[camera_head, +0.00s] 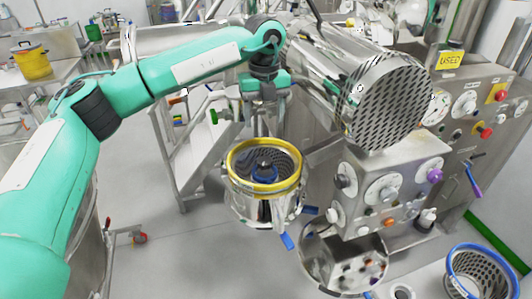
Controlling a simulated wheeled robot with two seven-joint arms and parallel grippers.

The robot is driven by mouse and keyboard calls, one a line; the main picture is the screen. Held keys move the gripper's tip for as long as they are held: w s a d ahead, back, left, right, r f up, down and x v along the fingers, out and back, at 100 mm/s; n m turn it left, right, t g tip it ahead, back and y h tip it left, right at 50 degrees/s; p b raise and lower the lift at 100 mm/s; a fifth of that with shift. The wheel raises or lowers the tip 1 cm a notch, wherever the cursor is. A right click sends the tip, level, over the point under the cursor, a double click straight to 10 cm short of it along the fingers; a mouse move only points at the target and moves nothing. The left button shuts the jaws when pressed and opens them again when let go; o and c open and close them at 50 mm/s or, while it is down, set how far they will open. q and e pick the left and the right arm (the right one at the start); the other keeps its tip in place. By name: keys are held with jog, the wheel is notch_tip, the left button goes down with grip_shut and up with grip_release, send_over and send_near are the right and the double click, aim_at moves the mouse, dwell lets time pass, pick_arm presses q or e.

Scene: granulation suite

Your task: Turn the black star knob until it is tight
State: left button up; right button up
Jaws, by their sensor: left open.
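My left arm reaches in from the left, and its gripper (265,108) is open, pointing down, near the picture's middle. Below it is a steel vessel (262,208) with a yellow ring (237,178) and a perforated basket inside. A small dark knob (265,163) shows at the basket's centre. It may be the black star knob, but it is too small to make out its shape. The gripper appears above and apart from it. My right gripper is not in view.
A large perforated steel drum (388,102) and a control box (382,165) with dials stand close on the right. A blue-rimmed basket (482,275) is at the lower right. A steel stair frame (185,150) stands behind. Grey floor is clear at lower centre-left.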

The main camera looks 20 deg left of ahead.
pick_arm(q)
jog(key=p, duration=0.3)
send_over(265, 160)
notch_tip(265, 160, down, 4)
notch_tip(265, 160, down, 8)
jog(key=p, duration=0.3)
jog(key=shift+s+r, duration=0.1)
jog(key=shift+f, duration=0.65)
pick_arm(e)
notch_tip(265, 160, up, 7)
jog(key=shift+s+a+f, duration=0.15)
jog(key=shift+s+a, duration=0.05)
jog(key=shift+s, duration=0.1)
pick_arm(q)
jog(key=c, duration=1)
